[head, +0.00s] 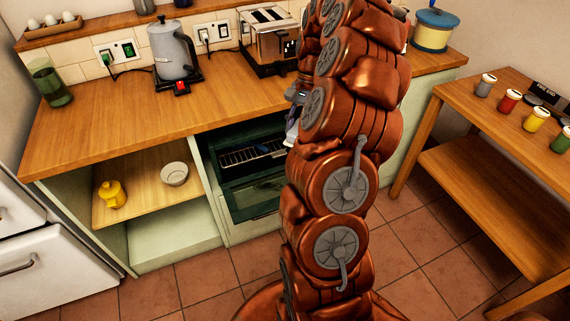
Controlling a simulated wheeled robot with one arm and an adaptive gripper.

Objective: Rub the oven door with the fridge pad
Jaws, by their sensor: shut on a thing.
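The dark green oven (212,160) is built in under the counter, with a wire rack (252,154) showing inside. Its door (256,197) appears as the green panel with a dark window below the rack; how far it is open is hard to tell. My copper arm covers the oven's right side. Only a small grey part of my gripper (296,97) shows at the arm's left edge, in front of the counter front. It is shut on a small pale piece, apparently the fridge pad (292,131), mostly hidden behind the arm. Contact with the door cannot be seen.
The wooden counter (150,115) carries a kettle (173,50), a toaster (270,38) and a green glass (50,82). An open shelf left of the oven holds a yellow pot (112,194) and a bowl (174,174). A side table (500,150) stands right. Tiled floor (420,230) is clear between.

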